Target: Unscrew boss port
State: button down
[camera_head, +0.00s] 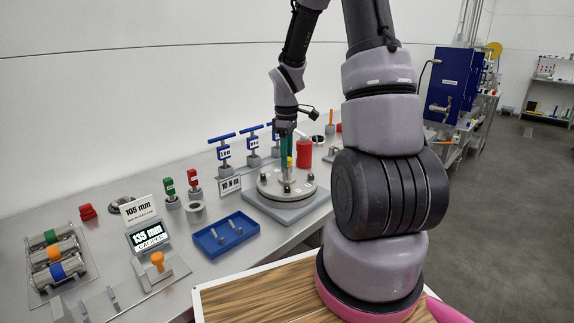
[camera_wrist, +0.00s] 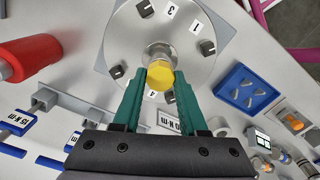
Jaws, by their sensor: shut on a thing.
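The boss port shows in the wrist view as a yellow hexagonal cap (camera_wrist: 160,76) on a silver stem at the middle of a round metal flange (camera_wrist: 195,55). My gripper (camera_wrist: 159,86) has its green fingers on either side of the yellow cap and is shut on it. In the head view my gripper (camera_head: 286,158) points straight down over the flange (camera_head: 272,186), with a bit of the yellow cap (camera_head: 290,161) showing by the fingers. The flange carries dark square-headed bolts and number labels 1, 3 and 4. The cap's thread is hidden.
Blue T-handled tools (camera_head: 222,149) stand behind the flange, left of my gripper. A red cylinder (camera_head: 304,153) stands close on the right. A blue tray (camera_head: 226,234) with small metal parts lies in front. A 135 mm display (camera_head: 150,235) stands at left.

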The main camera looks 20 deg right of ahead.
jog(key=n, duration=0.5)
jog(key=c, duration=0.7)
grip_release()
jog(key=shift+c, duration=0.2)
